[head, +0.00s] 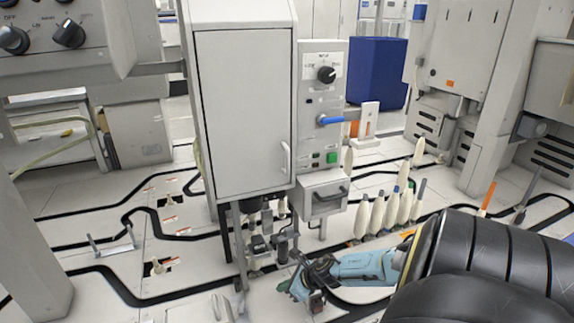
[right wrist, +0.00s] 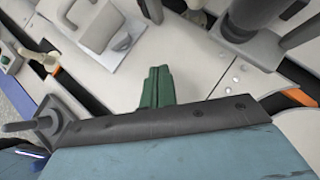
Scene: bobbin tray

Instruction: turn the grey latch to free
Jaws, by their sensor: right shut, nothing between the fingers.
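My right gripper (head: 285,286) reaches in from the right, low, near the dark mechanism (head: 262,245) under the grey cabinet. In the right wrist view its two green fingers (right wrist: 155,88) are pressed together with nothing between them. I cannot clearly pick out the grey latch. A pale grey looped part with a flat tongue (right wrist: 108,28) lies beyond the fingertips in the right wrist view, apart from them. I cannot tell if it is the latch. My own arm hides part of the floor at the lower right. My left gripper is not in view.
The cabinet (head: 243,110) carries a panel with a black knob (head: 326,74), a blue lever (head: 330,120) and a green button (head: 331,157). A drawer (head: 323,194) is below. Several pale bobbins (head: 377,214) stand to the right. The floor at left is mostly open.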

